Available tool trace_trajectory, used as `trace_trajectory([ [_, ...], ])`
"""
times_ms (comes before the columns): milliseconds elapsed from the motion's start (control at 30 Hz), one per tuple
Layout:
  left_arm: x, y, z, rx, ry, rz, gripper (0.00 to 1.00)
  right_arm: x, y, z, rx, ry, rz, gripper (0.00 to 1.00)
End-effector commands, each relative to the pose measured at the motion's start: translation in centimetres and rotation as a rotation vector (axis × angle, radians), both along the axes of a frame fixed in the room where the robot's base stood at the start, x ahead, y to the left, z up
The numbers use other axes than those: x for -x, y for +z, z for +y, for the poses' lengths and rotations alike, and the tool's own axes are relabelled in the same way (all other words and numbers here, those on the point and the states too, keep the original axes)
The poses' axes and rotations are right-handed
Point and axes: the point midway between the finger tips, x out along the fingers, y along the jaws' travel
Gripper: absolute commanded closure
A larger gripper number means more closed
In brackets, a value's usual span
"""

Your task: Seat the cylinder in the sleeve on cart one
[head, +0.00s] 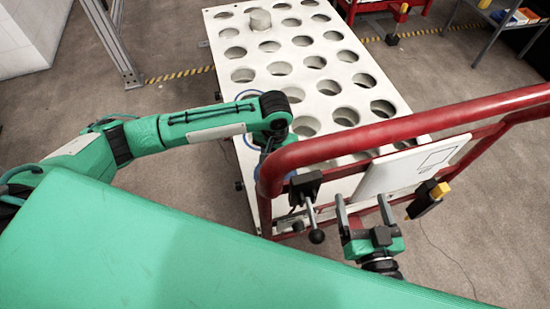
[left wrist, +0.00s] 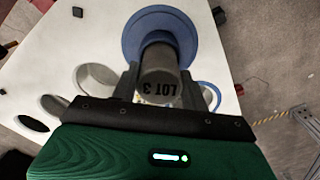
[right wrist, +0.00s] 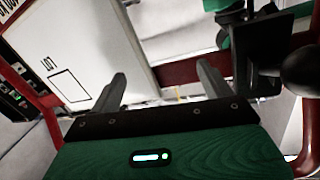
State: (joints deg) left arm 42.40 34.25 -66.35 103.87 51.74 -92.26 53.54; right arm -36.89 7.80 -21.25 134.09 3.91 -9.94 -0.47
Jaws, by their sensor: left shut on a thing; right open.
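In the left wrist view my left gripper (left wrist: 130,80) is shut on a grey cylinder (left wrist: 160,66) marked "LOT 3". The cylinder lines up with a round blue sleeve (left wrist: 186,27) on the white cart top. Its far end overlaps the sleeve's opening; I cannot tell whether it is inside or above.
The white cart top (head: 222,73) has rows of round holes. Another grey cylinder (head: 260,19) stands at its far end. A second blue ring (left wrist: 214,92) lies close by. The red rail (head: 400,130) crosses between my arms, with a white panel (head: 405,172) and black clamp (head: 305,187).

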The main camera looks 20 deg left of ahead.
Motion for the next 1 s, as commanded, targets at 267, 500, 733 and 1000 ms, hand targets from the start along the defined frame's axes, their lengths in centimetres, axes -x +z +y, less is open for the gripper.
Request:
trace_trajectory([
  [267, -0.1, -1.3, 0.0, 0.001, 0.0, -0.002, 0.92, -0.8, 1.9, -0.5, -0.023, -0.021, -0.097, 0.19],
  [500, -0.1, -1.3, 0.0, 0.0, 0.0, -0.002, 0.92, -0.8, 1.8, -0.5, -0.021, -0.018, -0.088, 0.19],
  [733, -0.1, -1.4, 0.0, 0.0, 0.0, -0.002, 0.92, -0.5, 1.2, -0.3, -0.015, -0.013, -0.057, 0.19],
  [1000, 0.0, -1.6, 0.0, 0.0, 0.0, -0.001, 0.33, -0.3, 0.9, -0.2, -0.012, -0.01, -0.044, 0.19],
])
